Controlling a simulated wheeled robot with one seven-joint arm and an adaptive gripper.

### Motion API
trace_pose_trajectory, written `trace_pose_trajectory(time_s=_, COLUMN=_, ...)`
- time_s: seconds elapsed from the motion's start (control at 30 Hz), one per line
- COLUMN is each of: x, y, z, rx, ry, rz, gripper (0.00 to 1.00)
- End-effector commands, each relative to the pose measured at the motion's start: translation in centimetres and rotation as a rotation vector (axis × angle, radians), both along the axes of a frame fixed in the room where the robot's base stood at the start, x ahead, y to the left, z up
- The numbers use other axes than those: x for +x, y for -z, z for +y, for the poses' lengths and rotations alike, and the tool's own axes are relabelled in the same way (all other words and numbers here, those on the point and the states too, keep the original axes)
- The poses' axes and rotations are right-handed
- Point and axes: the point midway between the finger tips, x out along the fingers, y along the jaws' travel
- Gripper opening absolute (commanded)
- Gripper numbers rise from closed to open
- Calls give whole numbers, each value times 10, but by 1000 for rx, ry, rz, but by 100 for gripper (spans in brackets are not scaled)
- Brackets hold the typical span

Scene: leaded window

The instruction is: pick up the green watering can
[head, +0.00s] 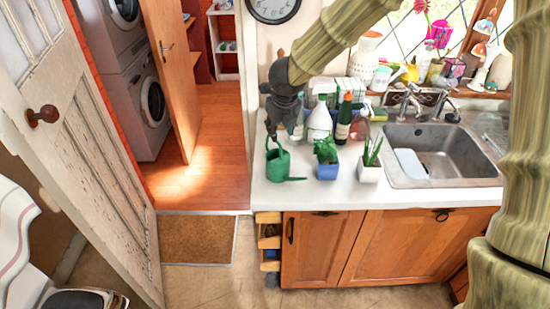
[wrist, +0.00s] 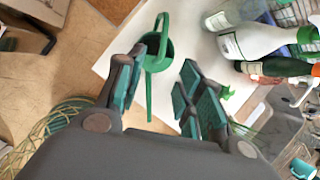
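The green watering can (head: 277,167) stands upright near the left end of the white counter (head: 310,195), its spout pointing right in the head view. My gripper (head: 283,133) hangs just above it, slightly towards the back. In the wrist view my gripper (wrist: 160,80) is open, with its two fingers well apart and nothing held. The watering can (wrist: 157,55) shows beyond and between the fingertips, its handle up and its spout running down the picture. The gap between fingers and can is hard to judge.
A plant in a blue pot (head: 327,170) stands close right of the can, then a plant in a white pot (head: 370,168). A white spray bottle (head: 319,122) and a dark bottle (head: 344,118) stand behind. The sink (head: 440,150) is further right. The counter's left edge is near the can.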

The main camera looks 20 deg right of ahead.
Motion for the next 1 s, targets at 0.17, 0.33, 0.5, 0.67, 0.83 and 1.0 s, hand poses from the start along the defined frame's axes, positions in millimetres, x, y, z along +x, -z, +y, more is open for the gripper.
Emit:
trace_pose_trajectory(time_s=0.17, x=6, y=16, z=-3, rx=-3, ry=3, rz=3, gripper=37)
trace_pose_trajectory(time_s=0.33, x=15, y=37, z=-5, rx=-2, ry=4, rz=2, gripper=37)
trace_pose_trajectory(time_s=0.5, x=20, y=49, z=-5, rx=-1, ry=3, rz=0, gripper=37)
trace_pose_trajectory(time_s=0.67, x=22, y=53, z=-5, rx=-2, ry=2, rz=1, gripper=37)
trace_pose_trajectory(time_s=0.83, x=26, y=66, z=-5, rx=-3, ry=-2, rz=3, gripper=37)
trace_pose_trajectory(time_s=1.0, x=31, y=83, z=-8, rx=-3, ry=-2, rz=2, gripper=37)
